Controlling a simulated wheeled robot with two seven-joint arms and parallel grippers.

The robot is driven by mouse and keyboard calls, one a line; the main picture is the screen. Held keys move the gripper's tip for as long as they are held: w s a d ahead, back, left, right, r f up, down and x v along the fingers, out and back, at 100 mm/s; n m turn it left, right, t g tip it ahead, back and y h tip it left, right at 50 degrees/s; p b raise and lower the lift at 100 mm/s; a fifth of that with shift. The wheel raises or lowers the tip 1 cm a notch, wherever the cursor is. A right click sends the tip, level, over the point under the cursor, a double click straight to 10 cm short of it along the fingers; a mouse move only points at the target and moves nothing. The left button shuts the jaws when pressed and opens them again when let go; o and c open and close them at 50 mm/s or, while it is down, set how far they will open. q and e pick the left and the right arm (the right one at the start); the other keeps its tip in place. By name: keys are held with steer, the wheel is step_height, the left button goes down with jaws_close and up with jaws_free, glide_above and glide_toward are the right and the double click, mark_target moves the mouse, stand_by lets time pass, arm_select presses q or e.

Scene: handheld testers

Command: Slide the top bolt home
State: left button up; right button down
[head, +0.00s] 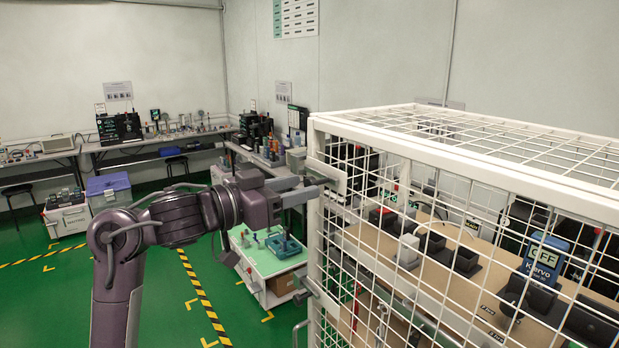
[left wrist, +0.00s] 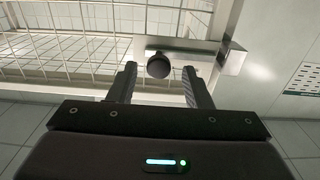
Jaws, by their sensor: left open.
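The top bolt (head: 326,172) is a pale metal bar and plate near the top of the white cage's corner post. In the left wrist view its dark round knob (left wrist: 158,66) stands out from the light metal plate (left wrist: 205,54). My left gripper (head: 312,186) is at the bolt, reaching in from the left. It is open, and in the left wrist view its two fingers (left wrist: 159,74) stand either side of the knob, with gaps showing. Whether the knob lies fully between the fingertips or just beyond them, I cannot tell. My right gripper is not in view.
The white mesh cage (head: 440,165) fills the right side and encloses a bench with a blue tester (head: 546,258). A lower bolt (head: 318,296) sits on the same post. Behind stand a cart (head: 268,262) and workbenches. Green floor lies open at the left.

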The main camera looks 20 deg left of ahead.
mark_target(307, 185)
arm_select(q)
steer(key=x, duration=0.3)
steer(key=shift+d+p, duration=0.15)
steer(key=shift+p, duration=0.25)
steer(key=shift+c, duration=0.5)
steer(key=shift+w, duration=0.1)
jaws_close()
